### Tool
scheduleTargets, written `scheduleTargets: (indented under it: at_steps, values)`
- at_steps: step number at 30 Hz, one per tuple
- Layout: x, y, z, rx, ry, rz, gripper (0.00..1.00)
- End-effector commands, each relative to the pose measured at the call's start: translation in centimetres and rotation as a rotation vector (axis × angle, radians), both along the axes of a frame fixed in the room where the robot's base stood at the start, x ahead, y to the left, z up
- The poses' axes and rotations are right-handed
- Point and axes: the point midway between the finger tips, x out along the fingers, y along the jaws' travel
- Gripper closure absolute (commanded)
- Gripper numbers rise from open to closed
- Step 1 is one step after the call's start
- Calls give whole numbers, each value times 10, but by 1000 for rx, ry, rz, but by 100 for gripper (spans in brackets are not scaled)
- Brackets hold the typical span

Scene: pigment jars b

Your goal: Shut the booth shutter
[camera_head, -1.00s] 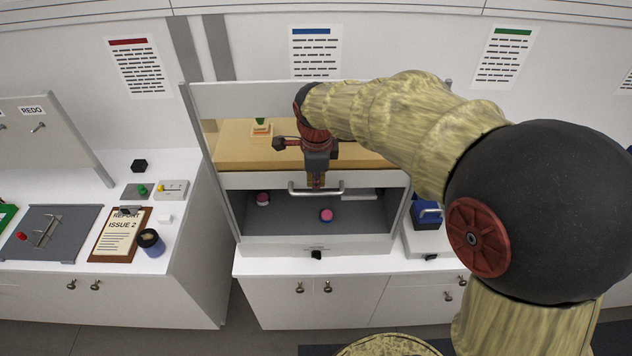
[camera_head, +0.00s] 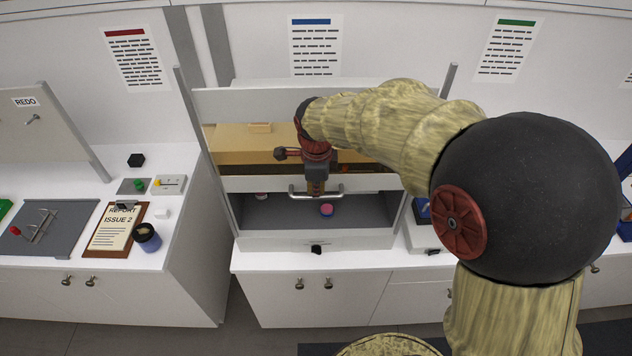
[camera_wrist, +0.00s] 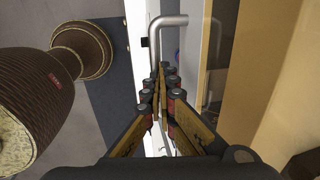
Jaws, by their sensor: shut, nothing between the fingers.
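The booth shutter is a clear pane with a white top rail (camera_head: 245,103) and a white bottom rail (camera_head: 255,184). It is partly lowered, with an open gap between the bottom rail and the booth's front sill (camera_head: 275,243). A grey bar handle (camera_head: 298,194) is on the bottom rail and also shows in the wrist view (camera_wrist: 169,20). My gripper (camera_head: 316,194) is shut and empty, its tips at the middle of the handle. In the wrist view its fingertips (camera_wrist: 162,68) are together beside the bar; I cannot tell whether they touch it.
A pink-topped jar (camera_head: 326,210) stands on the grey booth floor. Another jar (camera_head: 262,197) is partly hidden by the bottom rail. A black knob (camera_head: 317,249) is on the sill. A clipboard (camera_head: 115,232) and a dark-topped jar (camera_head: 147,237) are on the left counter.

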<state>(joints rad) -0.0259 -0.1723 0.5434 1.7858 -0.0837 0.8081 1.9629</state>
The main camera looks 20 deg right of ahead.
Motion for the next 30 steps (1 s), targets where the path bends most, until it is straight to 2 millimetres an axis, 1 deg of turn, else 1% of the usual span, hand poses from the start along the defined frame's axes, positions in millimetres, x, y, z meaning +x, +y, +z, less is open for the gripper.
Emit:
scheduleTargets:
  at_steps: [1,3,9,15,18,22,27,30]
  values:
    - [-1,0,-25,-1,4,0,100]
    - [-1,0,-47,-1,5,1,100]
    - [-1,0,-108,-1,5,1,100]
    - [-1,0,-162,0,5,0,100]
    - [-1,0,-183,0,5,0,100]
    - [-1,0,-203,0,3,0,100]
    - [-1,0,-218,0,3,0,100]
    - [0,0,-221,1,2,0,100]
